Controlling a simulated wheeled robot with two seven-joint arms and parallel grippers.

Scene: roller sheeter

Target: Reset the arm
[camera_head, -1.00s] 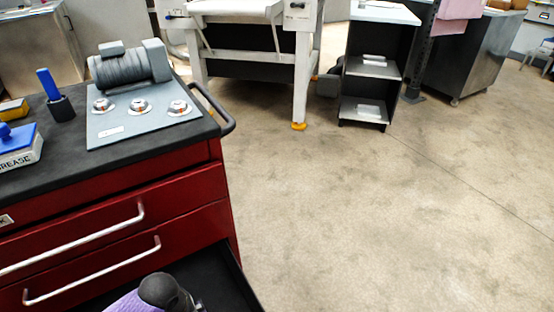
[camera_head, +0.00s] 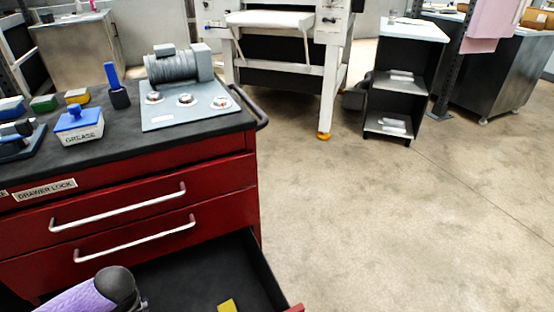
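Neither of my grippers shows in the head view. A purple and black rounded part at the bottom left looks like a link of my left arm; its far end is cut off by the frame. It appears in front of the open lowest drawer (camera_head: 250,272) of the red tool cabinet (camera_head: 150,183). No part of my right arm shows.
On the cabinet top (camera_head: 120,139) stand a motor-like unit on a grey plate (camera_head: 190,114), a blue-lidded grease box (camera_head: 79,128) and small coloured boxes. A yellow item (camera_head: 228,305) lies in the drawer. A white machine (camera_head: 290,50) and shelf (camera_head: 395,90) stand behind. The right floor is clear.

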